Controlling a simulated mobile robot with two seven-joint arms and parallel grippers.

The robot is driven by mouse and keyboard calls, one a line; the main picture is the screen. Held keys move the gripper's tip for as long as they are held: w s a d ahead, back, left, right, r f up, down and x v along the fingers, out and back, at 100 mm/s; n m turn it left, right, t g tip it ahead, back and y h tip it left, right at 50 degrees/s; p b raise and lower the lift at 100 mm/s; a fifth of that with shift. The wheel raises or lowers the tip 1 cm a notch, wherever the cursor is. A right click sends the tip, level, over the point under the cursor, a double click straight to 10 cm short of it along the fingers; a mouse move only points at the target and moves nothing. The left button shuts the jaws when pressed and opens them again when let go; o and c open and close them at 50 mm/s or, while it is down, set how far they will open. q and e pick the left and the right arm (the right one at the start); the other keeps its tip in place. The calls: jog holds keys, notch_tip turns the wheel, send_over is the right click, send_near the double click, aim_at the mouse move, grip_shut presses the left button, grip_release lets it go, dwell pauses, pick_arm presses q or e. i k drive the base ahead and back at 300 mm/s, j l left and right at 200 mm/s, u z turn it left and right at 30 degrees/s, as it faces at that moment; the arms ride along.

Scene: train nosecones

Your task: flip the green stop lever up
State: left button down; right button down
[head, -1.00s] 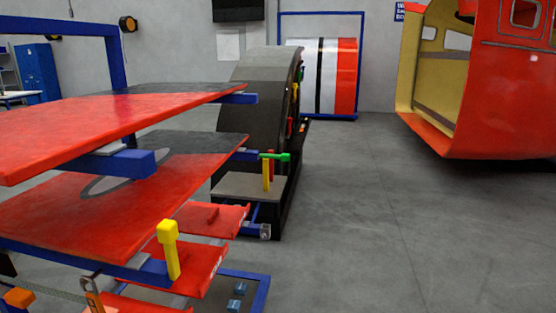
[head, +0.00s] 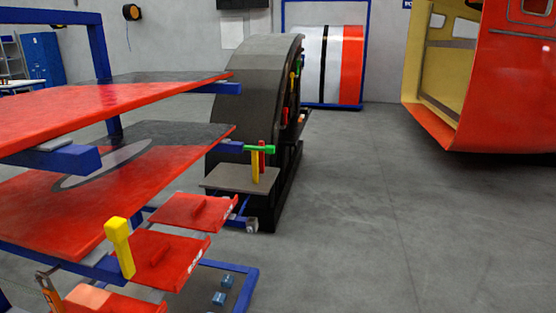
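A green handle (head: 260,149) shows near the middle of the head view. It lies roughly level, beside a yellow upright bar (head: 255,167) and a red one (head: 262,158), above a grey plate (head: 225,178) on the dark curved machine (head: 232,110). I cannot tell for sure that this handle is the stop lever. A smaller green piece (head: 293,76) shows higher on the machine's right edge. Neither of my grippers is in the picture.
A blue rack (head: 75,160) with red panels (head: 100,195) fills the left side. A red train nosecone (head: 510,90) is at the far right. The grey floor (head: 380,230) between is clear.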

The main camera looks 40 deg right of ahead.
aim_at(269, 148)
jog(key=l+u, duration=0.1)
jog(key=l, duration=0.7)
jog(key=i+l, duration=0.15)
jog(key=l, duration=0.2)
jog(key=i+l+u, duration=0.1)
jog(key=l, duration=0.3)
jog(key=i+l, duration=0.15)
jog(key=l, duration=0.25)
jog(key=i+l+u, duration=0.1)
jog(key=l, duration=0.25)
jog(key=i+l, duration=0.2)
jog(key=l, duration=0.15)
jog(key=i+l+u, duration=0.15)
jog(key=l, duration=0.25)
jog(key=i+l, duration=0.15)
jog(key=i, duration=0.25)
jog(key=i+l+u, duration=0.1)
jog(key=i, duration=0.3)
